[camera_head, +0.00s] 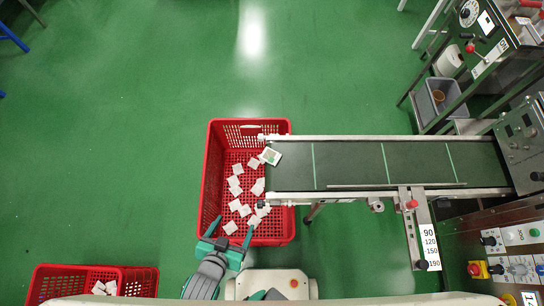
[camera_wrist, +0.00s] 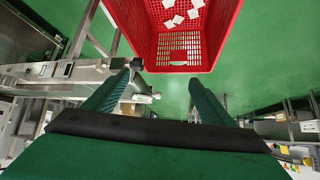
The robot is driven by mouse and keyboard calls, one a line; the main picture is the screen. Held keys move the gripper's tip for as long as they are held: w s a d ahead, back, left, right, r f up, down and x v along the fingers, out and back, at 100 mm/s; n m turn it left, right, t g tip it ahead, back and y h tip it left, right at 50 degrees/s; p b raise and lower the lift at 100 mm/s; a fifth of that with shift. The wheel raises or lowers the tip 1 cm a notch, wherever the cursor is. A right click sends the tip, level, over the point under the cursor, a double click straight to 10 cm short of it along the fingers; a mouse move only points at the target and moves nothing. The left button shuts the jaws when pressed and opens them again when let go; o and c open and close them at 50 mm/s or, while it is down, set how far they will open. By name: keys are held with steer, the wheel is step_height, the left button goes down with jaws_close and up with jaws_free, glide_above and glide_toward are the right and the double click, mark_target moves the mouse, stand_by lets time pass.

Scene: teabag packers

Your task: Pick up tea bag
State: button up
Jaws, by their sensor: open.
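Several white tea bags (camera_head: 235,191) lie scattered on the floor of a red crate (camera_head: 211,180) in the middle of the head view. One tea bag with a green print (camera_head: 271,156) lies at the left end of the conveyor belt, above the crate. My gripper (camera_head: 231,226) is open, with its fingertips over the crate's front left part. I see nothing between its fingers. In the wrist view, my gripper's two green fingers (camera_wrist: 165,85) are spread apart, and the red crate (camera_wrist: 228,42) with tea bags (camera_wrist: 178,20) shows beyond them at the top.
A conveyor (camera_head: 365,165) runs from the crate to machines at the right, its end overhanging the crate. A second red crate (camera_head: 138,280) with white tea bags stands at the bottom left. The green floor (camera_head: 110,130) at the left is mostly clear.

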steer(key=w+a+m+g+y, duration=0.1)
steer(key=w+a+g, duration=0.1)
steer(key=w, duration=0.7)
steer(key=w+a+g, duration=0.1)
steer(key=w+g, duration=0.2)
steer(key=w, duration=0.6)
steer(key=w+d+r+m+g+y, duration=0.15)
steer(key=w+d+r, duration=0.25)
steer(key=d, duration=0.4)
steer(key=w+d+r+g, duration=0.2)
steer(key=w+d+r, duration=0.2)
steer(key=d, duration=0.4)
glide_above(270, 157)
steer(key=f, duration=0.5)
steer(key=shift+d+f, duration=0.1)
steer(key=shift+d, duration=0.25)
steer(key=shift+w+a+f, duration=0.1)
steer(key=shift+a+f, duration=0.1)
steer(key=shift+f, duration=1.1)
steer(key=shift+w+a+f, duration=0.1)
steer(key=shift+a+f, duration=0.05)
steer(key=shift+f, duration=1.15)
steer(key=shift+s+d, duration=0.1)
steer(key=c, duration=1.2)
steer(key=shift+c, duration=0.4)
